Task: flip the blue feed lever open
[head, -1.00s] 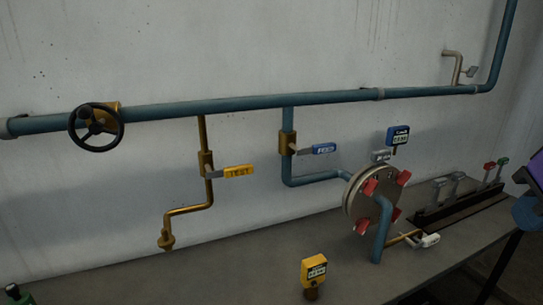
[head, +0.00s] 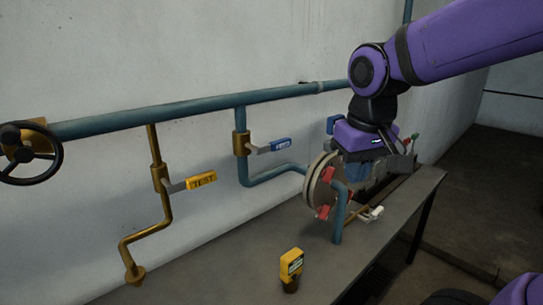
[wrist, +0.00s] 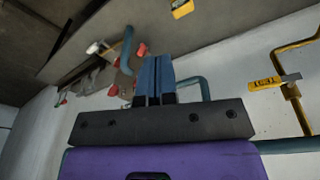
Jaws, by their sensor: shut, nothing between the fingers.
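The blue feed lever (head: 280,144) sticks out to the right, roughly level, from a brass valve body (head: 241,144) on the blue vertical pipe. In the head view my gripper (head: 356,180) is to the right of the lever, apart from it, in front of the wall by the round flange. Its blue fingers are shut together and empty. In the wrist view the closed fingers (wrist: 155,65) show at the middle. The feed lever cannot be made out in that view.
The yellow TEST lever (head: 201,181) is on a brass pipe to the left; it also shows in the wrist view (wrist: 265,83). The front bench (head: 225,270) is largely clear.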

